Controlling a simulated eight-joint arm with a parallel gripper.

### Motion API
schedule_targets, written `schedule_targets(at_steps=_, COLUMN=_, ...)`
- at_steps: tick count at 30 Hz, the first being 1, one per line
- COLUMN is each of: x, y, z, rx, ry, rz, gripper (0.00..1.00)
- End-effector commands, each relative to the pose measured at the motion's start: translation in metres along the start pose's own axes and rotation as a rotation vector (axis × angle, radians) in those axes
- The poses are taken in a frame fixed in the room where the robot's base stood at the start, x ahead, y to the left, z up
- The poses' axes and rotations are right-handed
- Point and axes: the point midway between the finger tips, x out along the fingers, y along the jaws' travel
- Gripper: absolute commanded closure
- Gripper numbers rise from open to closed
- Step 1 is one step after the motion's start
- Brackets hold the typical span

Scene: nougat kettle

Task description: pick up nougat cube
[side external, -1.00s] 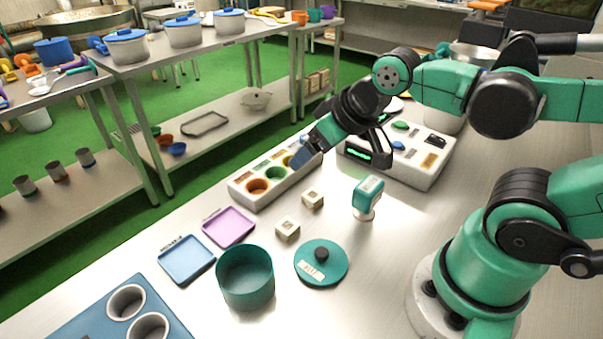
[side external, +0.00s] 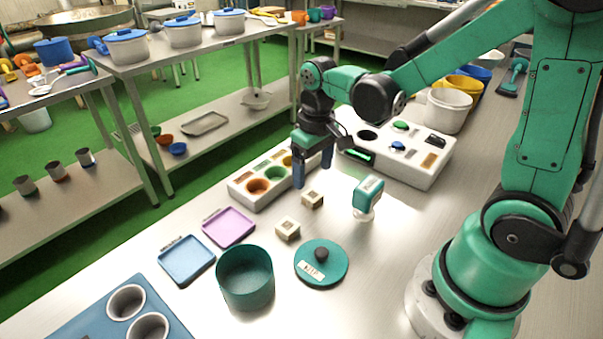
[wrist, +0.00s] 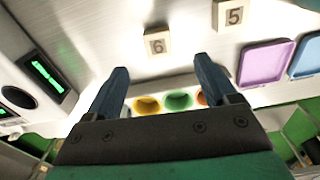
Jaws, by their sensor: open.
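Two small cream nougat cubes lie on the metal worktop. One cube (side external: 312,199) sits just in front of my gripper (side external: 313,172); in the wrist view it is the cube marked 6 (wrist: 156,42). The other cube (side external: 287,228) sits nearer the trays and is marked 5 in the wrist view (wrist: 232,15). My gripper is open and empty, fingers pointing down, above the worktop behind the cubes. In the wrist view the fingers (wrist: 160,70) are apart, with cube 6 beyond their tips and roughly between their lines.
A white holder (side external: 240,197) with coloured wells stands behind, close to my gripper. A teal hand tool (side external: 368,195) stands right of the cubes. A teal lid (side external: 321,275), teal pot (side external: 245,278), purple tray (side external: 229,227) and blue tray (side external: 187,260) lie in front and left.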

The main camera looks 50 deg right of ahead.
Motion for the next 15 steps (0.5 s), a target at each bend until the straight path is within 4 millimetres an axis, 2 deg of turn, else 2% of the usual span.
schedule_targets(at_steps=8, x=0.020, y=0.002, z=-0.001, rx=0.004, ry=-0.035, rz=-0.002, gripper=0.21)
schedule_targets(at_steps=15, x=0.048, y=0.002, z=0.000, rx=0.003, ry=-0.033, rz=-0.002, gripper=0.21)
